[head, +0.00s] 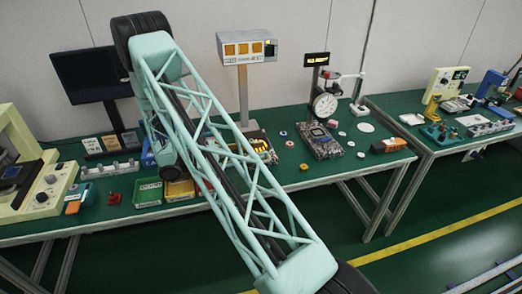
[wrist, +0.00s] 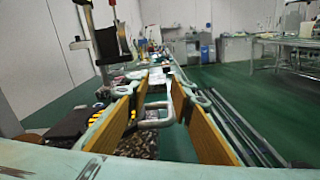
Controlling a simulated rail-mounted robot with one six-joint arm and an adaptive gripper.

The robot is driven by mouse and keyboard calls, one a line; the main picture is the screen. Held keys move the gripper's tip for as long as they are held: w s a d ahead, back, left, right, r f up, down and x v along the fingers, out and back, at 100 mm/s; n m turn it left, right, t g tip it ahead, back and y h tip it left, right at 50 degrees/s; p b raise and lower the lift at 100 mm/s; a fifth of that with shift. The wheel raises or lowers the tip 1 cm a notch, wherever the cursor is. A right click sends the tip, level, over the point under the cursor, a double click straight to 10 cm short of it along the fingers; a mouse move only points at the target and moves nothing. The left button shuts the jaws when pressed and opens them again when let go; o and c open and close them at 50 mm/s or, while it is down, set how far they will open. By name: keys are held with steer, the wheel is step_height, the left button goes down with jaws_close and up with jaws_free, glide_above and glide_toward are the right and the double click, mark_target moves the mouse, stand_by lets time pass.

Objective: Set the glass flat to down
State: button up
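I cannot pick out the glass flat for certain. In the head view a pale stand with a jointed arm (head: 350,82) rises at the back of the bench, and a white disc (head: 365,127) lies on the green top near it. My gripper (wrist: 159,88) shows in the wrist view, its two fingers with orange-brown inner pads standing wide apart. A grey U-shaped bar (wrist: 157,118) appears between the fingers; I cannot tell whether they touch it. In the head view my gripper cannot be made out.
A dial gauge (head: 325,104) stands over a speckled block (head: 321,143). An orange-and-black tool (head: 388,145) lies at the bench's right end. A display box on a post (head: 246,48) and a dark monitor (head: 92,76) stand behind. Green and yellow trays (head: 148,192) sit at the front edge.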

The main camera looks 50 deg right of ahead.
steer(key=v, duration=1)
steer(key=shift+w, duration=0.15)
steer(key=shift+a+r, duration=0.1)
steer(key=shift+a, duration=0.05)
stand_by(0.4)
steer(key=s+a+r+m+t+y, duration=0.1)
steer(key=s+a+r+y, duration=0.15)
steer(key=r, duration=0.35)
steer(key=s+a+r+m+y, duration=0.2)
steer(key=s+a+r, duration=0.15)
steer(key=r, duration=0.25)
steer(key=s+a+r+m+t+y, duration=0.1)
steer(key=s+a+r+y, duration=0.1)
steer(key=s+a+r, duration=0.3)
steer(key=s+a+r+m+t+y, duration=0.2)
steer(key=s+a+r+t+y, duration=0.2)
steer(key=a, duration=0.8)
steer(key=s+a+r+m+t+y, duration=0.1)
steer(key=s+a+r+t+y, duration=0.3)
steer(key=s+a+r+t, duration=0.4)
steer(key=shift+s+a+r+m+t, duration=0.35)
steer(key=shift+s+a+r, duration=1.75)
steer(key=shift+s, duration=1.45)
